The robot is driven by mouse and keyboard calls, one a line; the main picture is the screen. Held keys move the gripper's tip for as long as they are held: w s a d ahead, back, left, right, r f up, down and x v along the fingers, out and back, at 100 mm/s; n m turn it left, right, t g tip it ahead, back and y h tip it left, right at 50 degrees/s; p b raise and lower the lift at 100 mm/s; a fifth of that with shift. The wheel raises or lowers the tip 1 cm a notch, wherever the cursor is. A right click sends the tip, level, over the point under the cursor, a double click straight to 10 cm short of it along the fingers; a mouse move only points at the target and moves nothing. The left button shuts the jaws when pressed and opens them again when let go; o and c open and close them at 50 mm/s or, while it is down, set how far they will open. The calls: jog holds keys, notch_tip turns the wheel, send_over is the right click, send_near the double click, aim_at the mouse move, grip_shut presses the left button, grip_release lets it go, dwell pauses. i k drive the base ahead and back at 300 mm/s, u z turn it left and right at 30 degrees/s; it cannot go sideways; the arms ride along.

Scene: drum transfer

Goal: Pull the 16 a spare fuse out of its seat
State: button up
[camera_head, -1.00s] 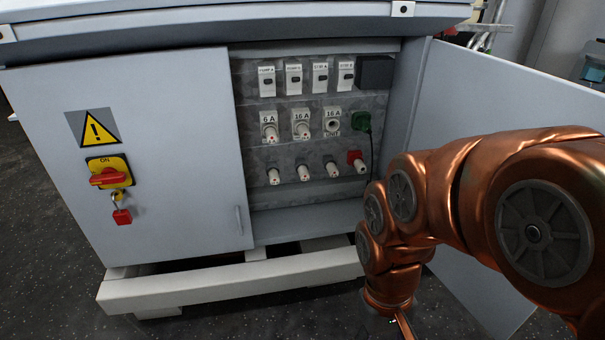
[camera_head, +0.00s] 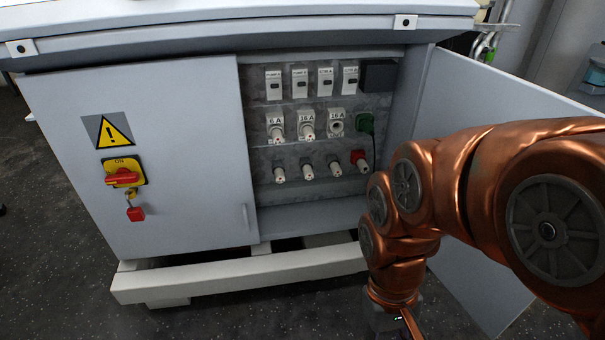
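A lower row of white fuses sits in the open cabinet bay: a left one (camera_head: 279,174), two middle ones (camera_head: 307,171) (camera_head: 335,168), and a right one (camera_head: 362,165) with a red base. Their markings are too small to read, so I cannot tell which is the 16 A spare. Above them are holders marked 6 A (camera_head: 276,130), 16 A (camera_head: 307,127) and 16 A (camera_head: 337,124). The first two hold white fuse carriers; the right one shows an open round socket. My copper arm ends at the bottom edge, below and right of the fuses. My gripper's fingers are out of frame.
A green plug (camera_head: 365,123) with a dark cable hangs right of the sockets. Labelled switches (camera_head: 300,82) line the top row. The open right door (camera_head: 490,110) stands beside my arm. The closed left door (camera_head: 180,200) carries a red-yellow switch (camera_head: 122,175) and padlock.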

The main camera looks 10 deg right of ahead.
aim_at(308, 174)
jog(key=u, duration=0.7)
jog(key=k, duration=0.95)
jog(key=u, duration=1.05)
jog(key=k, duration=0.4)
jog(key=u, duration=0.4)
jog(key=i, duration=1.25)
jog(key=z, duration=0.4)
jog(key=i, duration=1.15)
jog(key=z, duration=1.65)
jog(key=i, duration=0.65)
jog(key=z, duration=0.6)
